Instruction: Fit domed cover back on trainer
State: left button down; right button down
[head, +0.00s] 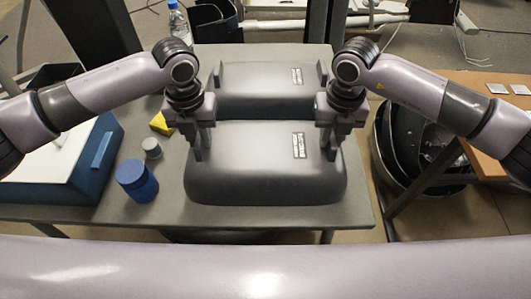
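Two grey domed covers lie on a grey table. The near domed cover (262,168) has a small dark label at its upper right. The far domed cover (265,82) sits right behind it, with an upright tab at each side. My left gripper (203,145) points down at the near cover's left side, and my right gripper (329,145) at its right side. Both reach the spots where its side tabs would be. The fingers hide these tabs, and I cannot tell whether they are clamped. I cannot identify the trainer's body separately from the covers.
The grey table (350,205) holds a blue cylinder (137,181), a small grey cylinder (151,148) and a yellow block (162,123) left of the near cover. A blue-and-white box (95,165) stands further left. A wooden table (490,95) and dark round shells (405,150) are at right.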

pick_arm(q)
jog(key=shift+r, duration=0.2)
pick_arm(e)
jog(key=shift+r, duration=0.2)
